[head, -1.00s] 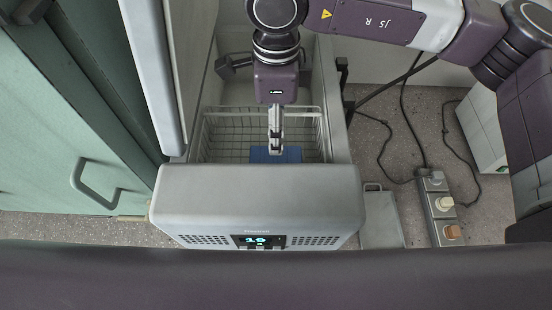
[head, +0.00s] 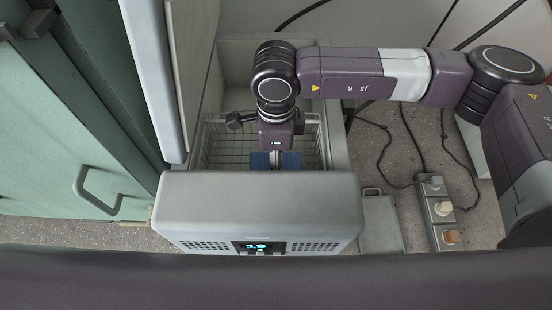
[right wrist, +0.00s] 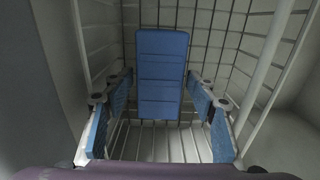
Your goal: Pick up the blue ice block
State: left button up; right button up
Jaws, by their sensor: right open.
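The blue ice block (head: 291,160) lies in the wire basket inside the open freezer chest; its middle is hidden behind my right gripper in the head view. In the right wrist view the ice block (right wrist: 161,75) is a ribbed blue slab standing out ahead, over the basket wires. My right gripper (right wrist: 160,95) is open, with a blue-padded finger on each side of the block and a visible gap on both sides. In the head view my right gripper (head: 275,158) points down into the basket. My left gripper is not in view.
The wire basket (head: 225,142) and the freezer's thick front wall (head: 258,195) with its lit display surround the spot closely. The raised lid (head: 150,75) stands at left, beside a green cabinet (head: 60,140). A power strip (head: 440,210) and cables lie on the floor at right.

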jog(key=shift+f, duration=0.45)
jog(key=c, duration=1)
jog(key=shift+c, duration=0.5)
jog(key=shift+r, duration=0.2)
